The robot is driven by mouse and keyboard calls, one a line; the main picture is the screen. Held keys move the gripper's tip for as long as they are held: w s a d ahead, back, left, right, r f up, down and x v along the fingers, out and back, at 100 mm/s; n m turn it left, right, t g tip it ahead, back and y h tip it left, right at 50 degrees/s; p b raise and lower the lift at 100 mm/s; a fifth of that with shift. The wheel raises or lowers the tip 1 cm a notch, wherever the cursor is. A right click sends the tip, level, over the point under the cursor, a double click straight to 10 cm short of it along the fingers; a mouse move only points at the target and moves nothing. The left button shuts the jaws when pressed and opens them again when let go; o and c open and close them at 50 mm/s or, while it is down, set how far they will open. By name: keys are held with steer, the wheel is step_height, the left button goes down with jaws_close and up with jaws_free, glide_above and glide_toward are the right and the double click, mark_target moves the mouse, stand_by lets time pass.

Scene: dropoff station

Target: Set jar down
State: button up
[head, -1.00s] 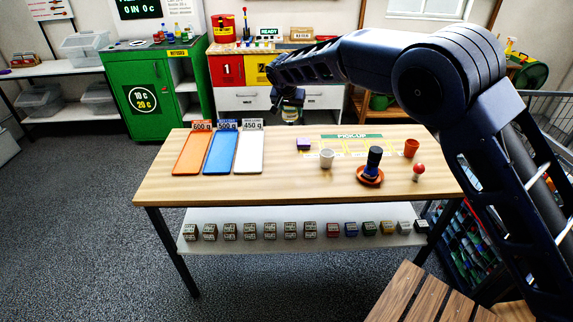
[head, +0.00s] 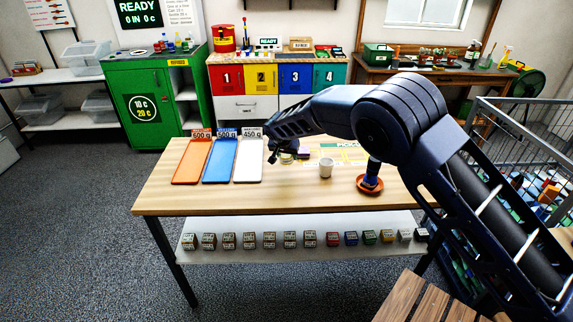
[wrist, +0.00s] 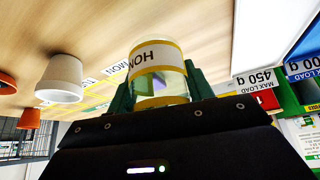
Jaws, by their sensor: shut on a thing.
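In the head view the jar (head: 289,158) is small and partly hidden by my gripper, low over the table, right of the white tray (head: 248,165) marked 450 g. I cannot tell if its base touches the tabletop. A blue tray (head: 219,162) and an orange tray (head: 191,163) marked 600 g lie to the left.
The wooden table's (head: 290,192) front strip is clear. My arm hides the table's right end.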

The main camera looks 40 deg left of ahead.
mark_target(284, 155)
steer(key=shift+f, duration=2.25)
steer(key=shift+f, duration=0.1)
steer(key=o, duration=1)
steer(key=shift+o, duration=0.2)
steer(key=v, duration=1.2)
